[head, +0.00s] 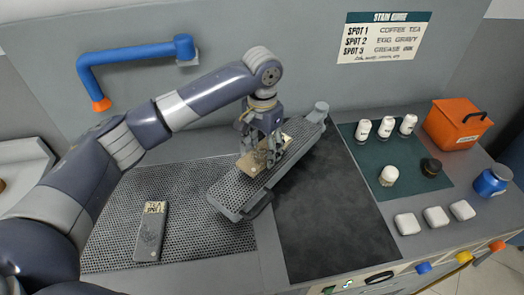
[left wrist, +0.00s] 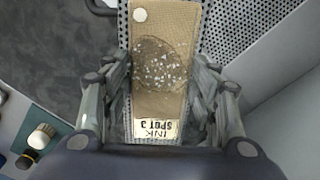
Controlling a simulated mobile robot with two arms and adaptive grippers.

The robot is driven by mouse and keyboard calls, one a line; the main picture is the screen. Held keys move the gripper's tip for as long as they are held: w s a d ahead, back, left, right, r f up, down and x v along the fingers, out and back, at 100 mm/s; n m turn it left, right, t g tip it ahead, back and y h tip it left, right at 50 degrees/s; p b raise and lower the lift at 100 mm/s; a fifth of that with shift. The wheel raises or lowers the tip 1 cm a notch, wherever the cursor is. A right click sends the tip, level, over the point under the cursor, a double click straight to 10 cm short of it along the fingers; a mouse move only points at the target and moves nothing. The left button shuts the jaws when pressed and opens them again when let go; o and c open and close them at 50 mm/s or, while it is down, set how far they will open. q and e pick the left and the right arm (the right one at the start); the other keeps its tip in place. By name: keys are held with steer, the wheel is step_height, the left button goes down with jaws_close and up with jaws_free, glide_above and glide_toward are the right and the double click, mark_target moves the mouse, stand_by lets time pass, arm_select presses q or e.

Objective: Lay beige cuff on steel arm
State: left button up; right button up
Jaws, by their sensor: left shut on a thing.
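The beige cuff (head: 252,163) lies along the perforated steel arm (head: 226,190), under my left gripper (head: 268,152). In the left wrist view the cuff (left wrist: 160,60) shows a dark stain with white specks, a white button at one end and a label reading INK SPOT 3. The perforated steel (left wrist: 222,25) shows directly behind it. The fingers of my left gripper (left wrist: 160,98) are on both sides of the cuff and shut on it. Whether the cuff's underside fully touches the steel I cannot tell. My right gripper is not in view.
A grey cuff (head: 150,228) with a label lies on the perforated mat (head: 200,235) at left. Several bottles stand on a green mat (head: 430,185) at right, near an orange box (head: 456,122) and white blocks (head: 436,217). The dark mat (head: 335,225) is clear.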

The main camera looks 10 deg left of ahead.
arm_select(q)
steer(key=shift+f, duration=1.1)
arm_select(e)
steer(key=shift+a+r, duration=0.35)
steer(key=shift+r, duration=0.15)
arm_select(q)
steer(key=shift+f+p, duration=0.1)
steer(key=shift+p, duration=0.2)
steer(key=o, duration=1)
steer(key=shift+c, duration=0.2)
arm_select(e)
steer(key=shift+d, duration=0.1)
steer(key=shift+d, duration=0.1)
